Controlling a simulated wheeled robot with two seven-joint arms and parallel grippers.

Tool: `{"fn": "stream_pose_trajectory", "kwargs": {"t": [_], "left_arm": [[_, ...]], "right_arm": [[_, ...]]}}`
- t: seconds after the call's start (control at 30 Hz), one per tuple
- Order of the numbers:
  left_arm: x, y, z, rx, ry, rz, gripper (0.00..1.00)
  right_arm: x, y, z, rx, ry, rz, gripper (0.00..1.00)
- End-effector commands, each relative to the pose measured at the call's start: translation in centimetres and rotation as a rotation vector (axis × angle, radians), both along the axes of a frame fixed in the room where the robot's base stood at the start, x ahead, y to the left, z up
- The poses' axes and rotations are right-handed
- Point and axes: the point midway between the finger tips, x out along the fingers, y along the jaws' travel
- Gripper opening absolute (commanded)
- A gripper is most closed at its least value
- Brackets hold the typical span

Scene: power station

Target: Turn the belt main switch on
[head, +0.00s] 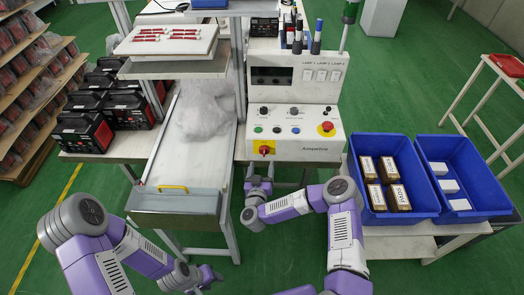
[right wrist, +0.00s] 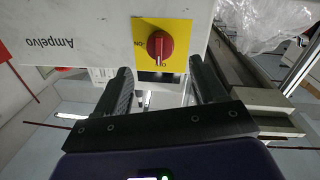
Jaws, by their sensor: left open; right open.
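The belt main switch (head: 264,150) is a red rotary knob on a yellow plate, low on the left of the white control panel's front. In the right wrist view the knob (right wrist: 160,45) shows upside down and close. Its ridge looks about upright there, but its exact setting is hard to read. My right gripper (head: 258,182) is just below the switch in the head view. In the wrist view its open fingers (right wrist: 160,80) stand either side of the knob's line, empty and apart from it. My left gripper (head: 208,274) is open and low at the front, away from the panel.
The control panel (head: 308,147) also carries a red emergency button (head: 326,128), small buttons and lamps. A conveyor (head: 178,203) with plastic wrap (head: 205,110) lies left of it. Blue crates (head: 366,150) with boxes stand right. The floor in front is clear.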

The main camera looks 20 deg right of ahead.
Motion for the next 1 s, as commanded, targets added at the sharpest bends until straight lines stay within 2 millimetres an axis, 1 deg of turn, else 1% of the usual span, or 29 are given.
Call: {"fn": "stream_pose_trajectory", "kwargs": {"t": [0.2, 0.3, 0.4, 0.53, 0.77, 0.87, 1.0], "left_arm": [[0.0, 0.0, -0.8, 0.000, 0.001, 0.000, 0.43], [0.0, 0.0, -1.0, 0.000, 0.000, 0.000, 0.43], [0.0, 0.0, -1.1, 0.000, 0.000, 0.000, 0.43], [0.0, 0.0, -1.2, 0.000, 0.000, 0.000, 0.43], [0.0, 0.0, -1.2, 0.000, 0.000, 0.000, 0.43], [0.0, 0.0, -1.2, 0.000, 0.000, 0.000, 0.43], [0.0, 0.0, -1.2, 0.000, 0.000, 0.000, 0.43]], "right_arm": [[3.2, -1.4, -0.2, 0.001, 0.000, -0.002, 0.70], [4.6, -1.8, -0.2, 0.001, 0.001, 0.000, 0.70], [5.5, -2.1, -0.2, 0.001, 0.000, 0.002, 0.70], [6.1, -2.3, -0.1, 0.001, 0.001, 0.005, 0.70], [6.1, -2.3, 0.0, 0.002, 0.001, 0.005, 0.70], [6.1, -2.3, -0.1, 0.002, 0.002, 0.006, 0.56], [6.1, -2.3, -0.1, 0.002, 0.002, 0.006, 0.35]]}}
